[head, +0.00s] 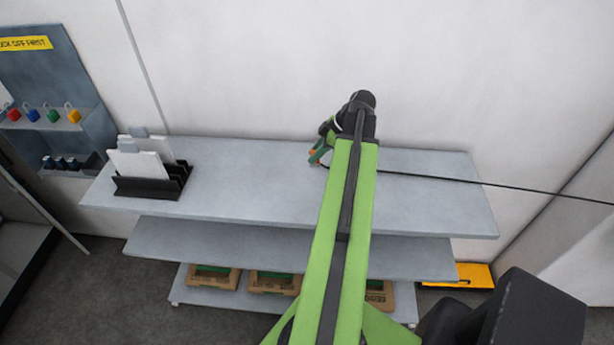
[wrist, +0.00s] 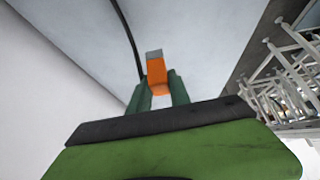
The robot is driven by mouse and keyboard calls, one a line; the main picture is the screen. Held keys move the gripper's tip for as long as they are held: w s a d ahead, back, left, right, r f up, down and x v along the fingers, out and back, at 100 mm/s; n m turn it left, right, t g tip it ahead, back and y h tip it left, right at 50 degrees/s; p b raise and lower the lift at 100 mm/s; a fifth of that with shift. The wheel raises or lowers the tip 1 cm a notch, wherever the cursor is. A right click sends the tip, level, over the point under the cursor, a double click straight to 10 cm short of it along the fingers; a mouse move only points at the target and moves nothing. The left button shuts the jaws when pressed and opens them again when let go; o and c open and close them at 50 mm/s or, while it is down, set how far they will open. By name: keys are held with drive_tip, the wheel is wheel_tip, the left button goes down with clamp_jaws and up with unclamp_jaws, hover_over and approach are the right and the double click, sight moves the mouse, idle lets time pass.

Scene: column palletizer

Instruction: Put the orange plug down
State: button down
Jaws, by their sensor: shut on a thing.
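The orange plug (wrist: 157,74) shows in the wrist view between the two green fingers of my gripper (wrist: 158,90), with a grey end pointing away. A black cable runs near the plug and up past the top edge. In the head view my gripper (head: 317,158) is over the grey top shelf (head: 250,180), near its back middle. A small bit of orange plug (head: 313,153) shows at the fingers; the rest is hidden. I cannot tell whether the plug touches the shelf.
A black cable (head: 430,179) runs right from near my gripper across the shelf. A black rack (head: 150,186) with white cards stands at the shelf's left end. Boxes (head: 275,283) sit on the bottom shelf. The top shelf's middle is clear.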

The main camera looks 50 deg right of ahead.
drive_tip(key=shift+a+f, duration=0.6)
drive_tip(key=shift+a, duration=0.2)
drive_tip(key=shift+w+a, duration=0.2)
drive_tip(key=shift+w, duration=0.05)
wheel_tip(320, 180, down, 4)
drive_tip(key=b, duration=0.4)
drive_tip(key=shift+s+f+b, duration=0.15)
drive_tip(key=shift+f+b, duration=0.05)
drive_tip(key=shift+b, duration=0.2)
drive_tip(key=shift+r, duration=0.2)
drive_tip(key=shift+f, duration=0.1)
drive_tip(key=c, duration=1.2)
unclamp_jaws()
